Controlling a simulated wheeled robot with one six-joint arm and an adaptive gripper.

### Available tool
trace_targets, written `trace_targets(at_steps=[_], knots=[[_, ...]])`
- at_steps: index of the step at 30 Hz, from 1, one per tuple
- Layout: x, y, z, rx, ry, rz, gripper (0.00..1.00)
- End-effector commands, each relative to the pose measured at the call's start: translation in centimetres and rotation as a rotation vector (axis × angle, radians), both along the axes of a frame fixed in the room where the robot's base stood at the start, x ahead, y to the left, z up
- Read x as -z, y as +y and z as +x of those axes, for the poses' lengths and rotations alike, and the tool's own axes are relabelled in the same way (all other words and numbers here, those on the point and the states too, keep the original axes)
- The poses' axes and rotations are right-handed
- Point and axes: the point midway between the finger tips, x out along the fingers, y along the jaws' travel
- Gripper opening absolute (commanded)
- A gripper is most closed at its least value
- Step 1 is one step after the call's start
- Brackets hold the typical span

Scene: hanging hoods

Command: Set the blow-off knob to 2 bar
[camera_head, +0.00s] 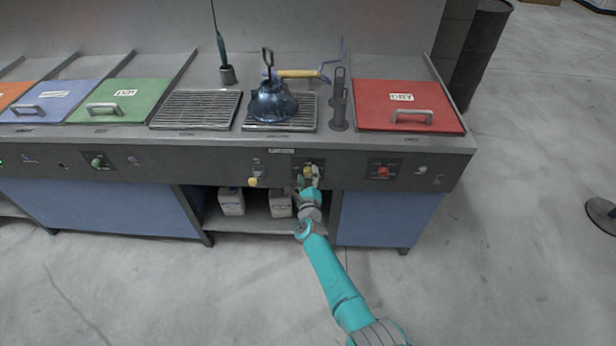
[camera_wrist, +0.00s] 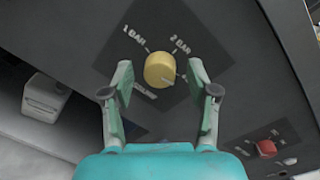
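The blow-off knob (camera_wrist: 159,70) is a round yellow knob on a dark plate in the wrist view. "1 BAR" is printed at its upper left and "2 BAR" at its upper right. Other print lies below left, and a mark at the right is partly hidden by a finger. A pale line shows at the knob's lower right, away from the 2 BAR label. My gripper (camera_wrist: 161,82) is open, with one finger on each side of the knob and visible gaps. In the head view, my gripper (camera_head: 313,185) is at the panel, partly covering the knob (camera_head: 308,170).
A yellow handle (camera_head: 253,182) is left of the knob on the panel, and a red knob (camera_head: 383,173) is to the right. A blue hood (camera_head: 273,103) stands on a grate above. White containers (camera_head: 231,202) sit on the shelf below. The floor in front is clear.

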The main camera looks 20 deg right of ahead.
Motion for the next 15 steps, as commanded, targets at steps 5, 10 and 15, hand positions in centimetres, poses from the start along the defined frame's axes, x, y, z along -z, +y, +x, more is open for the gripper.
trace_targets(at_steps=[5,10,15], knots=[[0.0,0.0,-0.01,0.0,0.0,0.0,0.16],[0.01,0.01,-0.01,0.0,0.0,0.0,0.0],[0.01,0.01,-0.01,0.0,0.005,-0.016,0.0]])
